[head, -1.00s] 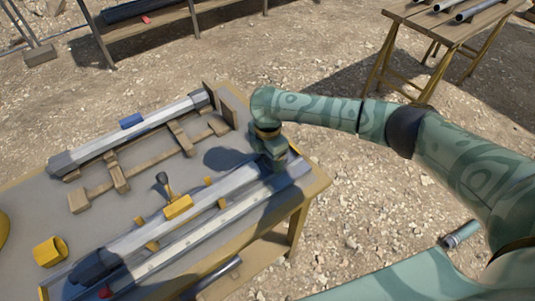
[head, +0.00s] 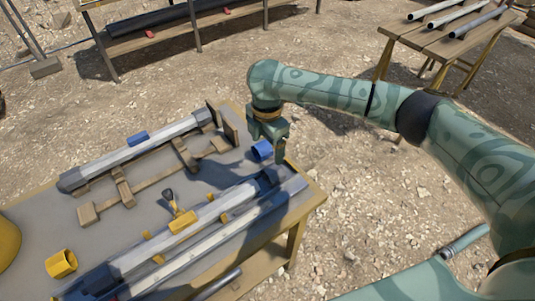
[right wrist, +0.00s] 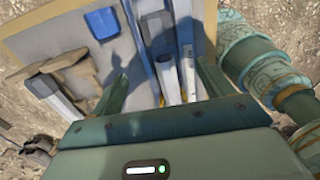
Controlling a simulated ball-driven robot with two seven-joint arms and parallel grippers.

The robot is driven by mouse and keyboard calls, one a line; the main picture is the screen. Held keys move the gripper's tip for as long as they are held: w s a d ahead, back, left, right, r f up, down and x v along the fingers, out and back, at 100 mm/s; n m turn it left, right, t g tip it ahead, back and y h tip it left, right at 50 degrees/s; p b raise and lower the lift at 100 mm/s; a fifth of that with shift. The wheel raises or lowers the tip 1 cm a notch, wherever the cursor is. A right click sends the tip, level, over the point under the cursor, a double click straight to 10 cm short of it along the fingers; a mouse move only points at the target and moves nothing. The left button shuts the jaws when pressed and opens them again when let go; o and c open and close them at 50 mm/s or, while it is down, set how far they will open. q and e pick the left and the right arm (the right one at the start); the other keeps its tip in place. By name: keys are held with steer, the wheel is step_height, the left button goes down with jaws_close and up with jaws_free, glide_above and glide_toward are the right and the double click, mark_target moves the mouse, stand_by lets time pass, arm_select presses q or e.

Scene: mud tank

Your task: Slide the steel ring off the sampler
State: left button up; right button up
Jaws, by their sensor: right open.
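The front sampler (head: 165,237), a long grey tube with a yellow clamp (head: 183,221), lies on the table beside a pale rail. Its far end is dark (head: 270,178); I cannot clearly make out a separate steel ring there. A second grey sampler (head: 130,153) with a blue clamp lies in a wooden rack behind. My right gripper (head: 279,154) is above the front sampler's far end, apart from it. In the right wrist view its jaws (right wrist: 164,70) are open, with a grey tube end (right wrist: 168,82) showing between them. My left gripper is not in view.
A blue cup-like piece (head: 262,150) stands close beside my right gripper and also shows in the right wrist view (right wrist: 101,23). A yellow ring-like piece (head: 61,263) lies at the left. The table's right edge is near; another table (head: 447,35) holds pipes.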

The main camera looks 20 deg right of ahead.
steer(key=shift+r+p, duration=0.35)
steer(key=shift+r, duration=1.3)
steer(key=shift+f, duration=0.1)
